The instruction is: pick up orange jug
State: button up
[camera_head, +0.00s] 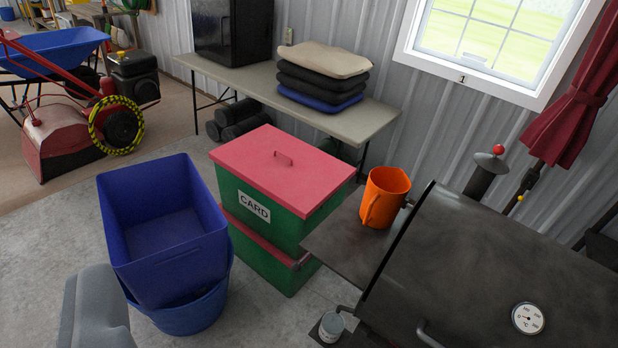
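The orange jug (384,197) stands upright on the dark side shelf (345,247) of a black barrel grill, at its left end. Its open top and the handle on its near left side show. Nothing is holding it. A smooth grey piece (95,312) rises from the bottom edge at the lower left, well apart from the jug. It looks like part of my own arm or gripper. No fingertips show, so I cannot see whether my gripper is open or shut.
The black grill (500,272) fills the lower right, close to the jug. Stacked green boxes with a red lid (282,168) stand left of the shelf. Blue bins (165,230) stand further left. A table (350,122) with cushions is behind.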

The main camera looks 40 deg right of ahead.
aim_at(386, 189)
jog(key=u, duration=0.1)
jog(key=i, duration=1.35)
jog(key=z, duration=0.6)
jog(key=i, duration=0.95)
jog(key=z, duration=0.5)
